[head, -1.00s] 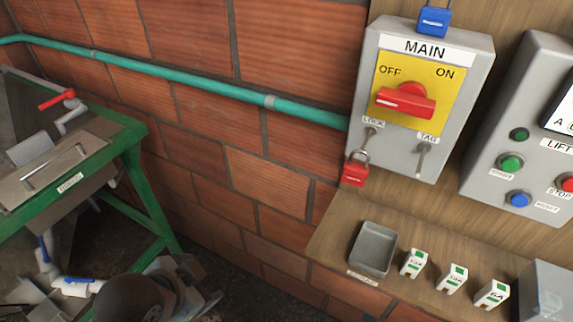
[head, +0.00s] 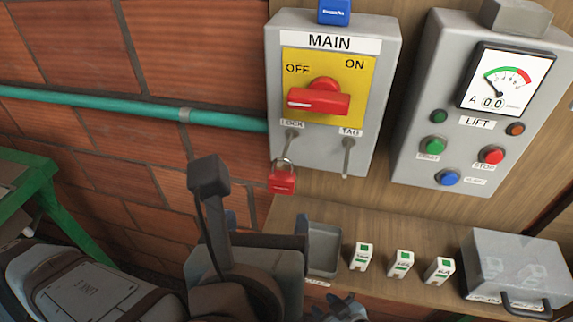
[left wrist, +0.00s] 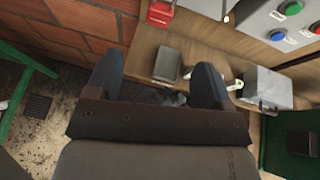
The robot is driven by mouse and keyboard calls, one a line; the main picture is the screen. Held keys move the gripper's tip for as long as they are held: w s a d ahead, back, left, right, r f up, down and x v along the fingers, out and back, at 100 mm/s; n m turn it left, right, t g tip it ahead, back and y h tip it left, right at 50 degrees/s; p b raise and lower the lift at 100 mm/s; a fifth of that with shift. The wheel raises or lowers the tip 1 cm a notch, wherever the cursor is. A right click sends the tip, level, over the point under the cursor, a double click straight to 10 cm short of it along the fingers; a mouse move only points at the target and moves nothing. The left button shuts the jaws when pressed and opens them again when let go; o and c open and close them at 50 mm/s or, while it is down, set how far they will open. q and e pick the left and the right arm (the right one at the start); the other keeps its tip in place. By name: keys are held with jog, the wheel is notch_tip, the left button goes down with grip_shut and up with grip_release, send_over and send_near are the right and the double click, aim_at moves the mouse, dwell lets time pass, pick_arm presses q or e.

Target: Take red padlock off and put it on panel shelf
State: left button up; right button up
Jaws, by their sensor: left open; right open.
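The red padlock (head: 283,180) hangs by its shackle at the LOCK lever (head: 291,142) under the MAIN switch box. It also shows at the top of the left wrist view (left wrist: 160,13). The wooden panel shelf (head: 395,235) runs below the boxes. My left gripper (head: 266,222) is open and empty, below the padlock and in front of the shelf's left end, apart from the padlock. Its two fingers frame the grey tray in the left wrist view (left wrist: 158,68).
A grey tray (head: 325,250), several small white-green blocks (head: 401,263) and a grey box (head: 515,270) stand on the shelf. A blue padlock (head: 334,12) is on top of the MAIN box (head: 388,100). The LIFT panel (head: 415,150) is at right. A green pipe (head: 225,119) crosses the brick wall.

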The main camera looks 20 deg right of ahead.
pick_arm(q)
jog(key=m, duration=0.1)
jog(key=b, duration=0.3)
send_near(281, 180)
jog(key=x, duration=0.4)
jog(key=shift+x, duration=0.9)
jog(key=x, duration=0.4)
jog(key=shift+w+d+f+p, duration=0.1)
jog(key=shift+w+p, duration=0.15)
jog(key=shift+p, duration=0.15)
pick_arm(e)
jog(key=shift+w+d+f, duration=0.1)
jog(key=shift+w+f, duration=0.15)
jog(key=shift+f, duration=0.75)
pick_arm(q)
jog(key=shift+c, duration=0.2)
jog(key=c, duration=1)
pick_arm(e)
jog(key=shift+f, duration=0.1)
